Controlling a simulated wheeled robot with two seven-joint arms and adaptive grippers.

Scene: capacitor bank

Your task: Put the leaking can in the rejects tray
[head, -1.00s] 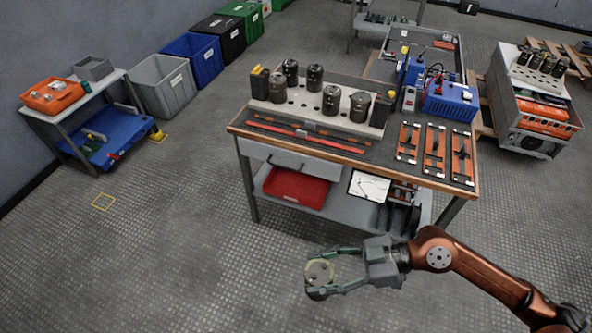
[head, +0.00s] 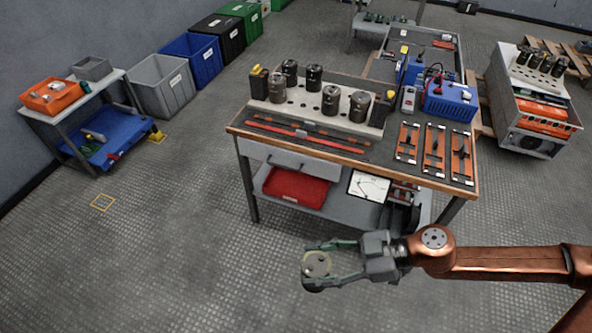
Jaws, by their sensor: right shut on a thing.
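My right gripper (head: 309,266) is shut on a can (head: 318,263), seen from above as a round grey top with a pale yellowish rim. It holds the can over open floor in front of the workbench; the can's side is mostly hidden, and no leak can be made out. A red tray (head: 296,187) lies on the workbench's lower shelf, and an orange tray (head: 50,97) with small things in it stands on the side table at the left. No readable label shows which is the rejects tray. My left gripper is out of view.
The workbench (head: 300,150) bears a pale rack (head: 305,115) with several dark cans, red bars and a blue power unit (head: 451,103). Grey, blue, black and green bins line the left wall.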

